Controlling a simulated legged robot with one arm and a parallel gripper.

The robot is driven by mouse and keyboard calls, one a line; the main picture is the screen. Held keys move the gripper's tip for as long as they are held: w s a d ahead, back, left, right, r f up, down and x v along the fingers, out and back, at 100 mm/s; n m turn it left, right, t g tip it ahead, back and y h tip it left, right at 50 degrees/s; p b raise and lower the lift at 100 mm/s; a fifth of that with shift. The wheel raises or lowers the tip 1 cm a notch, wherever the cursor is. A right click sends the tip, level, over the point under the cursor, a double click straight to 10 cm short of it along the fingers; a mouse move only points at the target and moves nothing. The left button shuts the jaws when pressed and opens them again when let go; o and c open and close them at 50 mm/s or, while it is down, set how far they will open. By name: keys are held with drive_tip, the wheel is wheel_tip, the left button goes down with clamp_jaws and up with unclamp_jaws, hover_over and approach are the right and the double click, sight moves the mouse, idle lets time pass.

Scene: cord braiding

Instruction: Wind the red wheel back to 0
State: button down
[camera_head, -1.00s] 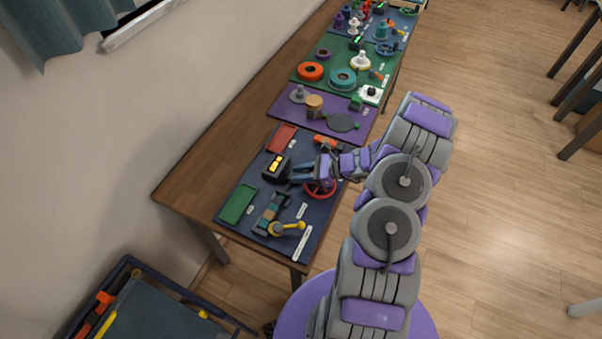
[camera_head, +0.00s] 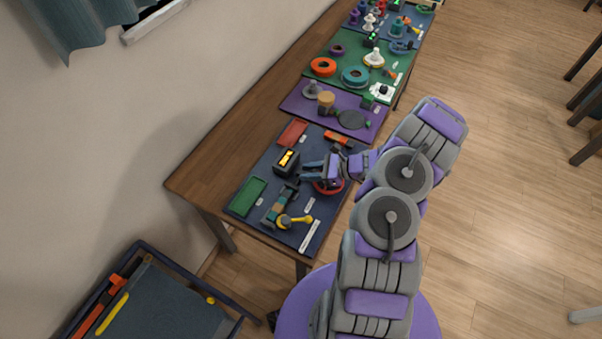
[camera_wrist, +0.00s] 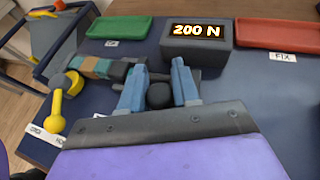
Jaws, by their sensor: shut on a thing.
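The red wheel (camera_head: 330,187) is on the near dark blue board, largely hidden under my gripper in the head view. I cannot see its red rim in the wrist view. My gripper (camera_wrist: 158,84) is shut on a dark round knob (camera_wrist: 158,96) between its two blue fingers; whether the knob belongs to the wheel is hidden. In the head view my gripper (camera_head: 309,172) lies over the wheel. A black display box (camera_wrist: 196,41) just beyond the fingers reads 200 N, and it also shows in the head view (camera_head: 287,162).
A green tray (camera_head: 247,197) and a red tray (camera_head: 293,133) lie on the board. A yellow lever (camera_head: 294,219) with a banded cylinder (camera_head: 281,203) is at the near end. A purple board (camera_head: 300,105) adjoins beyond. Bare table runs along the wall side.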

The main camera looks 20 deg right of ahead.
sight(321, 191)
drive_tip(key=shift+s+a+f, duration=0.1)
drive_tip(key=shift+s+a, duration=0.1)
drive_tip(key=shift+s, duration=0.25)
drive_tip(key=s, duration=0.1)
drive_tip(key=s+d, duration=0.1)
drive_tip(key=s, duration=0.3)
drive_tip(key=shift+s+d, duration=0.15)
drive_tip(key=shift+d, duration=0.2)
drive_tip(key=d, duration=0.2)
drive_tip(key=s+d+p, duration=0.1)
drive_tip(key=shift+d, duration=0.35)
drive_tip(key=shift+w+d, duration=0.1)
drive_tip(key=shift+d, duration=0.1)
drive_tip(key=shift+f+b, duration=0.15)
drive_tip(key=shift+b, duration=0.35)
drive_tip(key=shift+f+b, duration=0.1)
drive_tip(key=shift+b, duration=0.35)
drive_tip(key=shift+d, duration=0.1)
